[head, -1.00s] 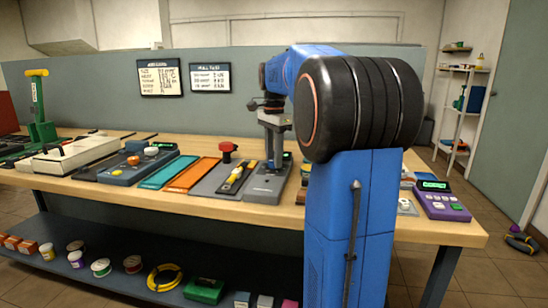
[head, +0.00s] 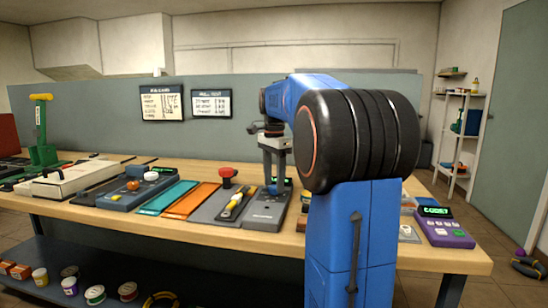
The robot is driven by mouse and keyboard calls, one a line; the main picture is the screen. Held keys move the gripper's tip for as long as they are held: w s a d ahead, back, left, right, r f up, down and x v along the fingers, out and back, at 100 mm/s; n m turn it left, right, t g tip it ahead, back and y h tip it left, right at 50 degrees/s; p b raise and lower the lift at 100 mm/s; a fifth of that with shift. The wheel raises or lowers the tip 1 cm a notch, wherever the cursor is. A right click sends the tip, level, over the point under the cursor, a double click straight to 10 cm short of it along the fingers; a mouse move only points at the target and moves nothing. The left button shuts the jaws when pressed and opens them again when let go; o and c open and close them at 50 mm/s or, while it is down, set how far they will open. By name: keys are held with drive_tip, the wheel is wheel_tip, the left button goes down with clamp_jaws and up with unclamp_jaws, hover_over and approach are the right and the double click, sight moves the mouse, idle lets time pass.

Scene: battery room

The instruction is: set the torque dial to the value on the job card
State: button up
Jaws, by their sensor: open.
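My gripper (head: 275,184) points down at the far end of a grey device (head: 265,213) on the bench, beside a small green display (head: 289,181). The fingertips are at or just above a blue part there; I cannot tell whether they touch it. The torque dial is not clearly visible; it may be hidden at the gripper. Two dark-framed white cards hang on the grey panel: a left card (head: 161,104) and a right card (head: 211,105). Their print is too small to read surely, so I cannot tell the value.
Left of the grey device are a yellow-handled tool (head: 236,204), a red knob (head: 228,172), an orange strip (head: 191,203), a teal strip (head: 168,198) and a blue-grey unit with knobs (head: 125,191). A purple device (head: 444,230) stands at the bench's right end. My arm blocks part of the bench.

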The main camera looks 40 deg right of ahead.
sight(274, 187)
wheel_tip(274, 187, up, 16)
drive_tip(key=shift+r, duration=0.2)
drive_tip(key=shift+a, duration=0.1)
idle(0.7)
drive_tip(key=s+a+f+n+t, duration=0.1)
drive_tip(key=s+a+f+n, duration=0.45)
drive_tip(key=a, duration=0.35)
drive_tip(key=s+a+f+n+t, duration=0.1)
drive_tip(key=s+a+f+n, duration=0.35)
drive_tip(key=a+f, duration=0.3)
drive_tip(key=s+a+f+n+t, duration=0.1)
drive_tip(key=s+a+f+n, duration=0.3)
drive_tip(key=s+f, duration=0.3)
drive_tip(key=s+a+f+n+t, duration=0.1)
drive_tip(key=s+a+f+n, duration=0.4)
drive_tip(key=f, duration=0.9)
drive_tip(key=s+a, duration=0.1)
drive_tip(key=s, duration=0.2)
drive_tip(key=shift+f+n+t, duration=0.3)
drive_tip(key=shift+t, duration=0.1)
